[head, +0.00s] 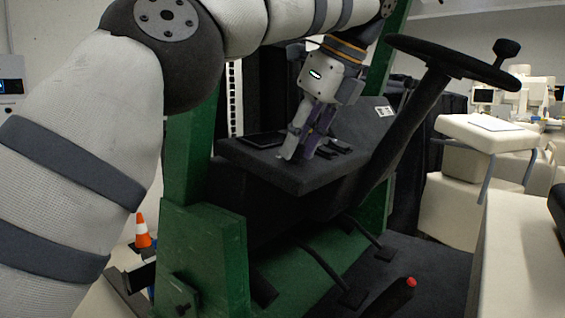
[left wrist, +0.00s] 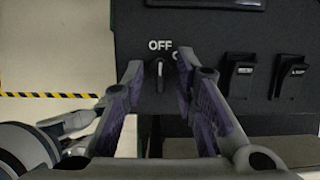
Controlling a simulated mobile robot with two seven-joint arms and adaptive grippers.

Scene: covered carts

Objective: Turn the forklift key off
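In the left wrist view the forklift key (left wrist: 160,73) is a small grey handle on the black dash panel. It stands nearly vertical, in line with the white OFF label (left wrist: 160,45) above it. A second label to its right is mostly hidden by a finger. My left gripper (left wrist: 160,66) is open, with one fingertip on each side of the key and visible gaps between. In the head view the left gripper (head: 299,156) points down at the dash panel (head: 300,179), and its fingers hide the key. My right gripper is not in view.
Two black rocker switches (left wrist: 257,77) sit right of the key. The steering wheel (head: 455,62) and its column rise right of the gripper. A green forklift post (head: 190,150) stands at the left. An orange cone (head: 142,232) and cream seats (head: 475,150) are farther off.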

